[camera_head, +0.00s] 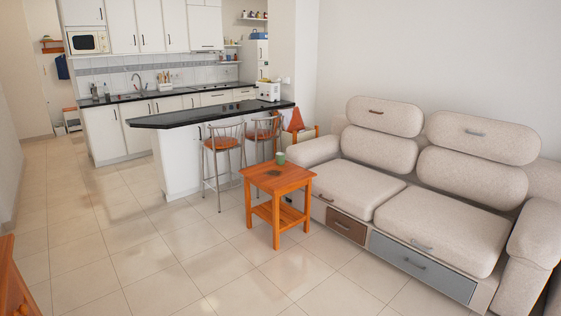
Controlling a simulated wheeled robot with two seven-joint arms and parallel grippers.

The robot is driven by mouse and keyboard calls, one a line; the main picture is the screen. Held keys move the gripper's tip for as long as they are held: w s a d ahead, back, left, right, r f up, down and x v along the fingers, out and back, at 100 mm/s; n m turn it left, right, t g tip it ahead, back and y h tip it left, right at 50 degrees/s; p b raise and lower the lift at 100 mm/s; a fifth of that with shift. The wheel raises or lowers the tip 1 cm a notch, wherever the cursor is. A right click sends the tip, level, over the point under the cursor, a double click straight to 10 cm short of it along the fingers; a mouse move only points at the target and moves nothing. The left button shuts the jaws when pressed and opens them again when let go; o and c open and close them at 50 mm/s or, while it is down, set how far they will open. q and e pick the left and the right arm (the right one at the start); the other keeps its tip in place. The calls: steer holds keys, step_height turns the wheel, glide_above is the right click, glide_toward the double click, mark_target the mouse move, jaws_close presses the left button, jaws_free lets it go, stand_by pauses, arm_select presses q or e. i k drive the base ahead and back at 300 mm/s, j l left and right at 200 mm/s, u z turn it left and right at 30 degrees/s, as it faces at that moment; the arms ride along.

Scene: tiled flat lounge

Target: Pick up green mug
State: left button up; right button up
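A small green mug (280,158) stands upright on the far edge of the orange wooden side table (264,187). The table is in the middle of the head view, some distance away across the floor. The mug is small in the picture, and I cannot tell which way its handle points. Neither of my grippers shows in this view.
A beige sofa (354,190) stands right of the table, close to it. Two bar stools (222,142) and a black-topped counter (214,114) are behind it. An orange wooden piece (12,283) is at the lower left. The tiled floor (150,258) in front is clear.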

mark_target(279, 157)
steer(key=z, duration=0.25)
steer(key=i, duration=2.3)
steer(key=i+u, duration=0.1)
steer(key=i, duration=0.55)
steer(key=i+l, duration=0.15)
steer(key=i, duration=0.5)
steer(key=i+l+u, duration=0.15)
steer(key=i, duration=0.5)
steer(key=i+l+u, duration=0.1)
steer(key=i, duration=0.5)
